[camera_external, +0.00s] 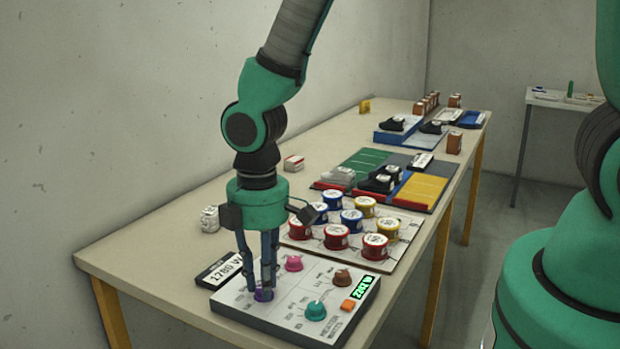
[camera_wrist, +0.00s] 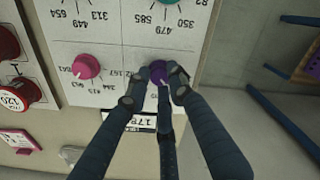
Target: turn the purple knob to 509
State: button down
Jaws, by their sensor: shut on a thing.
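The purple knob (camera_external: 263,294) is on the near left part of the white control panel (camera_external: 325,270). My gripper (camera_external: 264,285) points straight down over it, with its fingers around the knob and closed on it. In the wrist view the purple knob (camera_wrist: 158,72) shows between the fingertips of my gripper (camera_wrist: 155,88). The fingers hide most of the knob and the numbers around it, so its pointer setting cannot be read. A green lit display (camera_external: 363,286) at the panel's right edge shows digits too small to read surely.
Pink (camera_external: 293,263), brown (camera_external: 342,277) and teal (camera_external: 316,310) knobs and an orange button (camera_external: 348,305) share the panel. A sign reading 1780 W (camera_external: 222,270) lies at its left. Several round tins (camera_external: 336,236) stand on a board behind. The table's front edge is close.

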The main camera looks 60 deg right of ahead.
jog(key=m, duration=0.3)
jog(key=shift+m+p, duration=0.3)
jog(key=shift+p, duration=0.1)
jog(key=shift+m, duration=1.9)
jog(key=c, duration=1.5)
grip_release()
notch_tip(320, 180, up, 12)
